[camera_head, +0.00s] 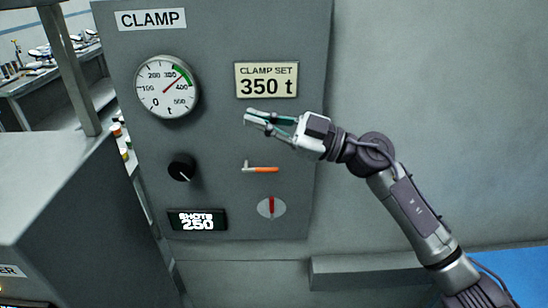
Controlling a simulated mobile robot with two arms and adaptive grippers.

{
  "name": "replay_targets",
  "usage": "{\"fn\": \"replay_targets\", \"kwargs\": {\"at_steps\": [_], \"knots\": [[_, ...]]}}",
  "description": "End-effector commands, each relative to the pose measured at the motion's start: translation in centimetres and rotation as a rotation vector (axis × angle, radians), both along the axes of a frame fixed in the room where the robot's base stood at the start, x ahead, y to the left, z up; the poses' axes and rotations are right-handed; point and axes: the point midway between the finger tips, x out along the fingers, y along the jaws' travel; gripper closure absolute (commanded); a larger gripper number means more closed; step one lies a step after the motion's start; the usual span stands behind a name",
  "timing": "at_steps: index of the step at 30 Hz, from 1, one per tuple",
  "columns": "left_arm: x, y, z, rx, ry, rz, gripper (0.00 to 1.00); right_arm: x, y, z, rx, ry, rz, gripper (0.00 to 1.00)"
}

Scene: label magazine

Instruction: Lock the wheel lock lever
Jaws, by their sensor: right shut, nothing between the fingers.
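A small lever with an orange handle (262,169) sits on the grey clamp panel (220,135), lying nearly level with its orange end to the right. It looks like the wheel lock lever, though no label marks it. My right gripper (249,117) is shut and empty. In the picture it is above the lever, just below the "CLAMP SET 350 t" plate (266,80), with its fingers pointing left. It looks apart from the lever. My left gripper does not show.
A red switch on a round plate (271,207) is below the lever. A grey cabinet (50,180) stands at the left.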

Motion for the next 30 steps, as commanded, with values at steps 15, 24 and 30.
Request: {"fn": "replay_targets", "kwargs": {"at_steps": [15,24,30], "knots": [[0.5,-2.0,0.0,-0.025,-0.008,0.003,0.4,3.3,-8.6,-1.9,-0.895,0.379,-0.015,1.0],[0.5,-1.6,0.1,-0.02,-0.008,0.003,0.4,3.5,-10.0,-1.8,-0.949,0.429,-0.047,1.0],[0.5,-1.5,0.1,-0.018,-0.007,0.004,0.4,3.5,-9.9,-1.8,-0.947,0.427,-0.045,1.0]]}}
